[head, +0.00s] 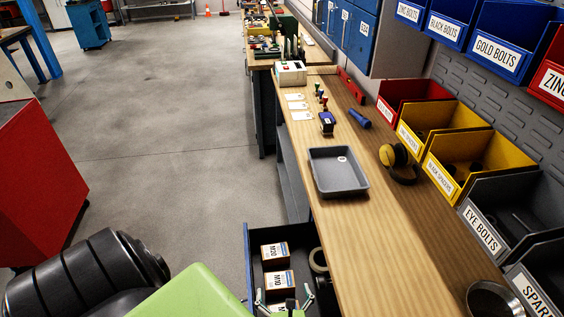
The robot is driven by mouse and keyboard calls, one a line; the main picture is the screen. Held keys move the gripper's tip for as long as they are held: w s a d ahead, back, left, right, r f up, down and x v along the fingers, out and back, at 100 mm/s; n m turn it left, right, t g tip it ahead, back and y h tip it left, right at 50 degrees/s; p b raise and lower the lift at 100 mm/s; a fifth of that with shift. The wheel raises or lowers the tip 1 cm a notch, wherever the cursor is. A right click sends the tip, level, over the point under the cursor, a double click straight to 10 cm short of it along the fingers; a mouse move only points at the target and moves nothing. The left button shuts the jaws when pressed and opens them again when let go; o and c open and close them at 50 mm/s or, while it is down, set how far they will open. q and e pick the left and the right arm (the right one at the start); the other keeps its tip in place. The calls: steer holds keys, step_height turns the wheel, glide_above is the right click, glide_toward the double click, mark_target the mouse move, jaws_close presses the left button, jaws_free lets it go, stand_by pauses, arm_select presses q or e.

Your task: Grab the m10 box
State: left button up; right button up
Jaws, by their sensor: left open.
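The M10 box (279,281), brown with a white label, lies in an open drawer (247,265) below the workbench. It sits between a box labelled M20 (275,254) and a third box whose label is partly hidden by my gripper. My left gripper (284,294) is open at the bottom of the head view, over the near part of the drawer. Its fingers show on either side of the near boxes; I cannot tell its height above them. My right gripper is not in view.
A roll of tape (319,261) lies in the drawer beside the boxes. The workbench (365,240) overhangs on the right, with a grey tray (338,184) and labelled bins. A red cabinet (38,180) stands left. The floor between is clear.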

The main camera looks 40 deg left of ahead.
arm_select(q)
steer(key=b, duration=0.4)
glide_toward(279, 280)
steer(key=shift+w+d+f, duration=0.1)
steer(key=shift+f, duration=0.05)
steer(key=shift+x, duration=0.85)
steer(key=shift+w+a+f, duration=0.25)
steer(key=shift+a, duration=0.1)
steer(key=b+x, duration=0.2)
steer(key=x, duration=0.2)
steer(key=shift+w+a, duration=0.1)
steer(key=shift+a, duration=0.05)
steer(key=shift+w+a+f, duration=0.1)
steer(key=shift+w+a, duration=0.05)
steer(key=shift+a, duration=0.05)
steer(key=c, duration=1.5)
steer(key=shift+c, duration=0.4)
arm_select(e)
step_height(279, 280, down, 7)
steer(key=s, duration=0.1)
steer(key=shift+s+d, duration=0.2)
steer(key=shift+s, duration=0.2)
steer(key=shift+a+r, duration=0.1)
